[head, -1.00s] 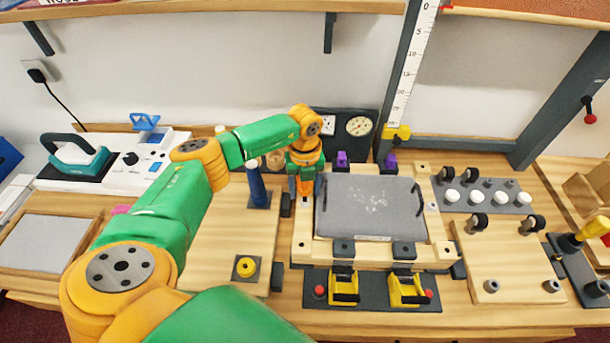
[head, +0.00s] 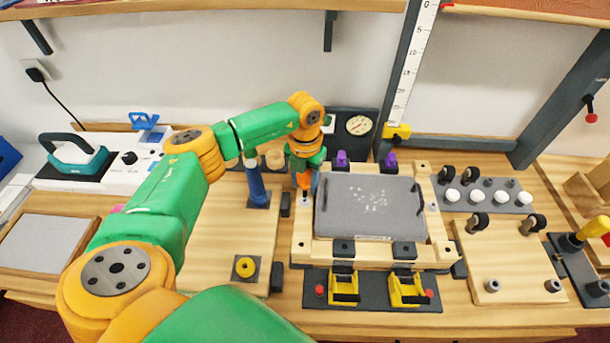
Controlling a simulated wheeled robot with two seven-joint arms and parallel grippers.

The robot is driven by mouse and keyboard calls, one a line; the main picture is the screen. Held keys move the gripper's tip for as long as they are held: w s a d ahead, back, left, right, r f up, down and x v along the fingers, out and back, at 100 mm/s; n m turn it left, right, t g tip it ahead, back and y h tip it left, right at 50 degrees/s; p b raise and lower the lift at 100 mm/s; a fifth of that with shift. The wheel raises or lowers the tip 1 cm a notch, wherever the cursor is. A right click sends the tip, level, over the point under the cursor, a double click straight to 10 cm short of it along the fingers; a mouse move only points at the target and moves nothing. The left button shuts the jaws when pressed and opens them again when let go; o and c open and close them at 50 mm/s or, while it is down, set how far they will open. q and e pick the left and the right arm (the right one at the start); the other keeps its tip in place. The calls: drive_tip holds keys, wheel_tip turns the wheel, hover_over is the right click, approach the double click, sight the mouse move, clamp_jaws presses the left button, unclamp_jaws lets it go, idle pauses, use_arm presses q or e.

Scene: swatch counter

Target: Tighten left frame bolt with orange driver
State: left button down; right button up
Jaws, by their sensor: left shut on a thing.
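My left gripper (head: 304,176) is over the left rail of the wooden frame (head: 299,251), pointing down. It is shut on the orange driver (head: 315,181), of which only a small orange part shows beside the fingers. The left frame bolt (head: 305,200) is a small pale spot on the rail just below the gripper. I cannot tell whether the driver tip touches it. A grey screen panel (head: 370,205) lies in the frame. A similar bolt (head: 433,206) is on the right rail. My right gripper is out of view.
A blue-handled tool (head: 256,185) stands left of the frame. Two purple knobs (head: 341,158) are behind it and two yellow clamps (head: 345,288) in front. A dark gauge box (head: 360,141) stands behind. The board (head: 215,235) at left has bare room.

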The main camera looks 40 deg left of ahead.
use_arm(q)
wheel_tip(320, 180, up, 2)
drive_tip(key=shift+r+p, duration=0.25)
drive_tip(key=shift+p, duration=0.15)
drive_tip(key=shift+r, duration=0.85)
idle(1.8)
